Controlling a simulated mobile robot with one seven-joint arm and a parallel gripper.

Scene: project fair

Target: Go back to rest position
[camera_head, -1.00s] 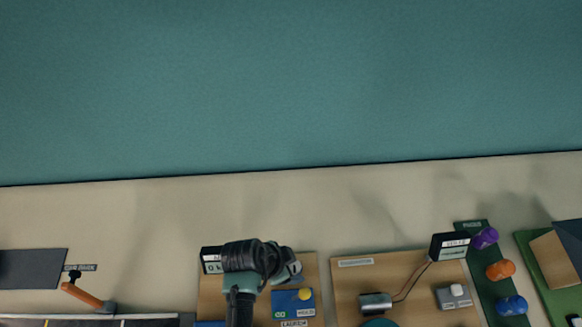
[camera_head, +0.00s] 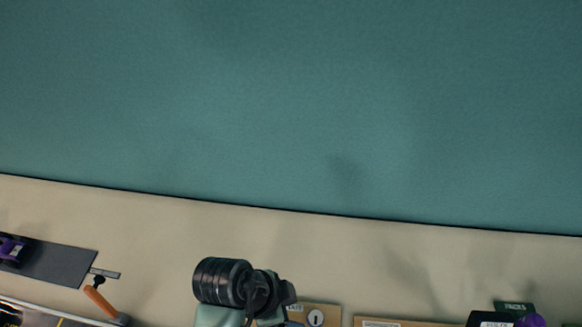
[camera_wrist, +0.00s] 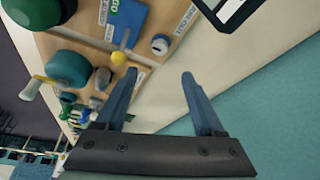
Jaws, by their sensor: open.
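My gripper (camera_wrist: 158,75) shows in the wrist view with its two blue-grey fingers spread apart and nothing between them. Pale bare table surface lies behind the fingertips. In the head view my dark, jointed arm rises at the bottom edge, left of centre. It covers part of a wooden board, and the fingers cannot be made out there.
In the head view, an orange-handled tool (camera_head: 98,300) and a dark mat (camera_head: 62,264) lie left. The table's far strip is clear.

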